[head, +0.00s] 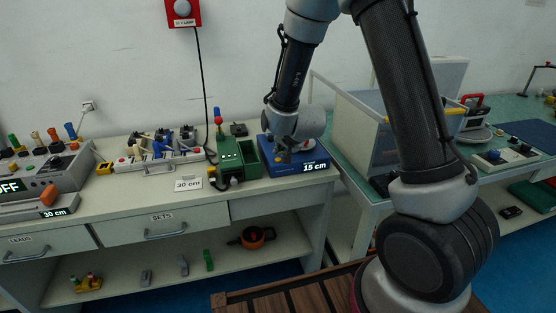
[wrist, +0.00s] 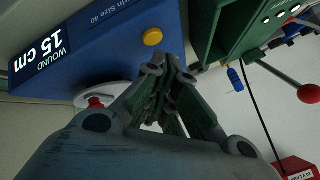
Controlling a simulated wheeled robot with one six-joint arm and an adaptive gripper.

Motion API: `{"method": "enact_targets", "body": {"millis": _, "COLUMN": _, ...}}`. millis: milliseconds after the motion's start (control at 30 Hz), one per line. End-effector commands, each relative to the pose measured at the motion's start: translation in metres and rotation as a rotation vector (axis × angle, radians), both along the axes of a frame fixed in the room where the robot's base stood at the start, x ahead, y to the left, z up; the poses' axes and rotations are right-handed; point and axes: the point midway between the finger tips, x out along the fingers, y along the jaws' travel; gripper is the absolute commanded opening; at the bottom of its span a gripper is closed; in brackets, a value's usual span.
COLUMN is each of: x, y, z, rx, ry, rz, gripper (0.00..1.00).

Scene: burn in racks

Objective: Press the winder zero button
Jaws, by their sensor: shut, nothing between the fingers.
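The winder is a blue box (head: 313,156) on the bench in the head view, with a display reading 15 cm. In the wrist view its blue face (wrist: 112,50) shows "WOUND 15 cm" and a round yellow button (wrist: 152,37). No zero label is readable. A white disc with a red knob (wrist: 96,102) sits beside the face. My gripper (head: 285,155) is over the winder's left part, and its fingers hide some of it. In the wrist view my gripper (wrist: 172,62) is shut and empty, its tips just short of the yellow button; contact cannot be told.
A green machine (head: 236,152) with a red-knobbed lever stands directly left of the winder. A clear-sided enclosure (head: 355,130) is on the right.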

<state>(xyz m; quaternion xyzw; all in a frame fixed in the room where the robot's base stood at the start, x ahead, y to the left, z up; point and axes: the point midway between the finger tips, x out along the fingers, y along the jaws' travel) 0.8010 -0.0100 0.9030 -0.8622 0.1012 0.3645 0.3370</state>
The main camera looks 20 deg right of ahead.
Motion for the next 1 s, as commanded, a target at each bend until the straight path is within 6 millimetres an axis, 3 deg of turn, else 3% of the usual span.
{"method": "enact_targets", "body": {"millis": 1000, "x": 0.000, "y": 0.000, "z": -0.011, "rx": 0.000, "ry": 0.000, "rz": 0.000, "gripper": 0.00}}
